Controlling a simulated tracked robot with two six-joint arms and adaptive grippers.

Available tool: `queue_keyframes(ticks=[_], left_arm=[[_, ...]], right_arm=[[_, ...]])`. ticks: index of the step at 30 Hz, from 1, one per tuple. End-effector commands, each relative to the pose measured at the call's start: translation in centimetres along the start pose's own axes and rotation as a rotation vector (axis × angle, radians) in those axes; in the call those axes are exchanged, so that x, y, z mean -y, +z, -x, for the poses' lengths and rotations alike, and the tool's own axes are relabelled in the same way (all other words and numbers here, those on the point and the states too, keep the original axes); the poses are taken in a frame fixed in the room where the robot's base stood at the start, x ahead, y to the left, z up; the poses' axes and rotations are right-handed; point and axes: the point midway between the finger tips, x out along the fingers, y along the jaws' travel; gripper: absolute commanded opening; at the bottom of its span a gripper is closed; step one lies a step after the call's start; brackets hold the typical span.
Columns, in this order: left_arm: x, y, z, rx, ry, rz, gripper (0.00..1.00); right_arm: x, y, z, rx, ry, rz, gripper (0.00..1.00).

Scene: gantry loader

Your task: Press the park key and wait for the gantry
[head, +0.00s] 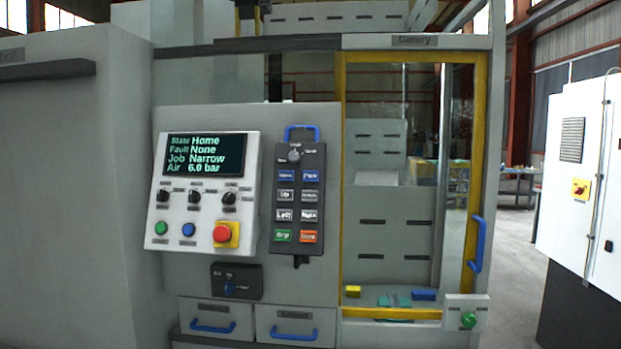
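The dark key pendant (299,205) hangs on the machine front, with a blue handle (301,132) and a rotary switch (294,154) at its top. The park key (311,177) is the blue key at the upper right of its key rows; its small label seems to read Park. The display (206,155) reads State Home, Fault None, Job Narrow, Air 6.0 bar. The gantry bay (395,215) lies behind a yellow-framed door under the Gantry sign (414,41). The gantry itself cannot be made out clearly. Neither of my grippers is in view.
The white panel (202,192) left of the pendant carries knobs, buttons and a red emergency stop (222,233). Small yellow, teal and blue parts lie at the bay's bottom. The door has a blue handle (478,245). A white cabinet (580,180) stands right, beyond open floor.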

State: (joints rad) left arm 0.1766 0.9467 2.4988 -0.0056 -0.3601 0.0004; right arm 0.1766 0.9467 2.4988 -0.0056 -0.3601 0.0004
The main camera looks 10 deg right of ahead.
Motion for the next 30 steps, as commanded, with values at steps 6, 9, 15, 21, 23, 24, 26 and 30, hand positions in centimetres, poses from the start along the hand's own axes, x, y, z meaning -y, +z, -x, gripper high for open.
queue_keyframes(ticks=[6, 9, 15, 21, 23, 24, 26, 30], left_arm=[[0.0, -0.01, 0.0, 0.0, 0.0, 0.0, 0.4], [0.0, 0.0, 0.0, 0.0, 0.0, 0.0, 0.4], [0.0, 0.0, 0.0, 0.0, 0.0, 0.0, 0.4], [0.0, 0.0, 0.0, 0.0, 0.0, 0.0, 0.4], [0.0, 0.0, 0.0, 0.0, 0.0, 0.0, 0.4], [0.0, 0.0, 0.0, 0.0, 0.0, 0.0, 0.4], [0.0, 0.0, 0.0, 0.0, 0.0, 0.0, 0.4], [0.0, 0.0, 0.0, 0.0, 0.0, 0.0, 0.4]], right_arm=[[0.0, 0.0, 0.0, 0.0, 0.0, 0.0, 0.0], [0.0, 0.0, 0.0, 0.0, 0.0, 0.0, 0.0], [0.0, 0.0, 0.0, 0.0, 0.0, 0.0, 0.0], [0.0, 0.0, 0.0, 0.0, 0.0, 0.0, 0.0], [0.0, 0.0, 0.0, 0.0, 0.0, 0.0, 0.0], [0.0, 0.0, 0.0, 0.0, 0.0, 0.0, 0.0], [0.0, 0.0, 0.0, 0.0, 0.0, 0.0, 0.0], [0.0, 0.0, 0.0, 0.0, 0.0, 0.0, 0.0]])
